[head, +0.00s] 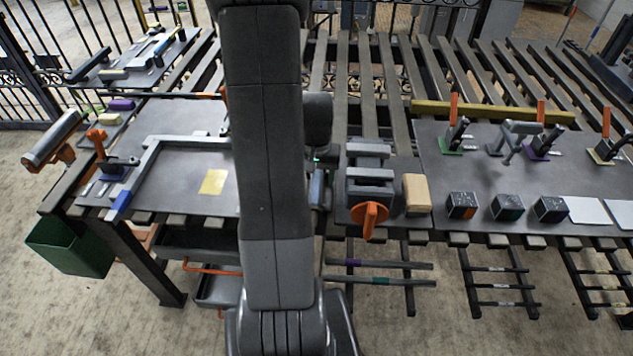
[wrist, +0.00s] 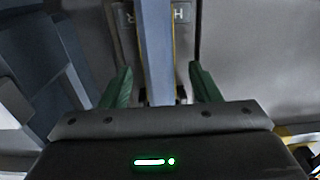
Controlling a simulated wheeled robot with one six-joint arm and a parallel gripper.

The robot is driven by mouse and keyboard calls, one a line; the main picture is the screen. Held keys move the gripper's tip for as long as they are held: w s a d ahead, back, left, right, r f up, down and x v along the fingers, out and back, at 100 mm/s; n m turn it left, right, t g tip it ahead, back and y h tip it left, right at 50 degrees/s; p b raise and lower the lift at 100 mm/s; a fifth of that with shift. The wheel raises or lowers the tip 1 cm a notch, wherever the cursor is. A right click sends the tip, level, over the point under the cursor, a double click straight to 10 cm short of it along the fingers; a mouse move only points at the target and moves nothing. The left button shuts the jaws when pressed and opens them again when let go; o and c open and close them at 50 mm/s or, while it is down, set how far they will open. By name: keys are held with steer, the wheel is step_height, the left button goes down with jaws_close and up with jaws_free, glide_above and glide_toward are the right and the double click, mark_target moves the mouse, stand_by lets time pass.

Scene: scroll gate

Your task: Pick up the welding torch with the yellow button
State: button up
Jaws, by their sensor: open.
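Several dark handled tools stand on the right part of the bench in the head view, each with an orange upright piece beside it. One is on a yellow base (head: 606,152), one on a purple base (head: 538,151) and one on a green base (head: 450,142). The yellow-based tool (head: 620,145) is near the right edge. I cannot make out a yellow button or tell which is the welding torch. My gripper (wrist: 161,86) is open in the wrist view, its green fingers apart on either side of a grey-blue bar (wrist: 156,45). My arm mostly hides it in the head view.
A vise with an orange handle (head: 369,216) and a tan block (head: 416,194) stand right of my arm. Dark cubes (head: 508,207) line the front edge. A grey frame (head: 150,160) lies on the left bench, and a green bin (head: 70,247) hangs at its corner.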

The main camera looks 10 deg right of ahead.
steer(key=shift+f, duration=0.3)
steer(key=shift+c, duration=0.3)
steer(key=c, duration=1.1)
steer(key=shift+r, duration=0.1)
